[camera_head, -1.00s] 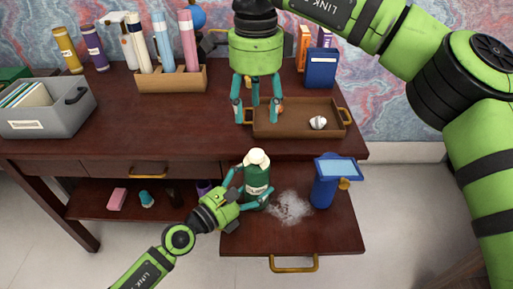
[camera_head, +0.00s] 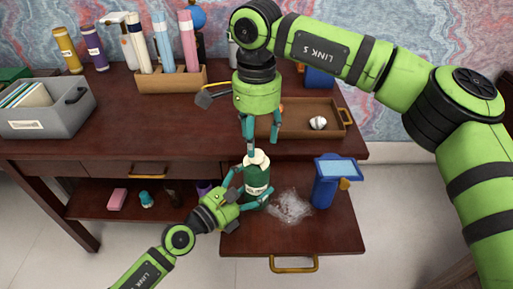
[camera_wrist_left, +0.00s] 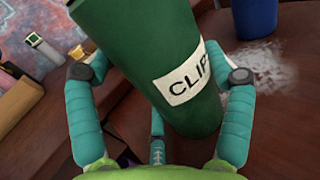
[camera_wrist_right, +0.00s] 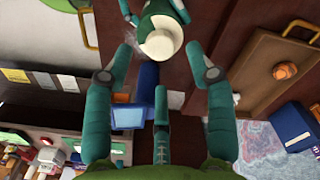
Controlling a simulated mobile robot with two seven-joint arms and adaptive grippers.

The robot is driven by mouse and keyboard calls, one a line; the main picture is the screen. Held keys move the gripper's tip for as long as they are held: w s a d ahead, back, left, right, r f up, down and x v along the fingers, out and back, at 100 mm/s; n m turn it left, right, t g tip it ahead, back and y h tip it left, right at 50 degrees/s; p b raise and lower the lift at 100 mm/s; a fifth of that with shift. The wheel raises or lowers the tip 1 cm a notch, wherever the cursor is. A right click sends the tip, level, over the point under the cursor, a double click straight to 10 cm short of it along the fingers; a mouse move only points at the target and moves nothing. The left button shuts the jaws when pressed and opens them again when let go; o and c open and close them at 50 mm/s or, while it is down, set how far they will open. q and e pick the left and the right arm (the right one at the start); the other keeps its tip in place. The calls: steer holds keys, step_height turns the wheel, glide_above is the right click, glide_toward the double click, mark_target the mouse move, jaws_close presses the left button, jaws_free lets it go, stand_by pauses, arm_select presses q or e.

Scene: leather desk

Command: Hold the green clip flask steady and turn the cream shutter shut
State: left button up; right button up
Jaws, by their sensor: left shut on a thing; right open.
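The green clip flask (camera_head: 257,182) stands upright on the pulled-out lower shelf, with the cream shutter (camera_head: 257,158) on top. My left gripper (camera_head: 249,190) is shut around the flask's body. The left wrist view shows the flask (camera_wrist_left: 170,60) between its fingers, with a label reading "CLIP". My right gripper (camera_head: 262,136) points down, open and empty, just above the flask. In the right wrist view the cream shutter (camera_wrist_right: 160,40) lies ahead between the spread fingers, apart from them.
A blue container (camera_head: 323,190) stands right of the flask, beside a whitish patch (camera_head: 290,206). A brown tray (camera_head: 340,132) holding a small white object (camera_head: 318,123) sits on the desk behind. A grey file box (camera_head: 45,120) stands at left.

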mark_target(256, 153)
steer(key=shift+f, duration=2.05)
jaws_close()
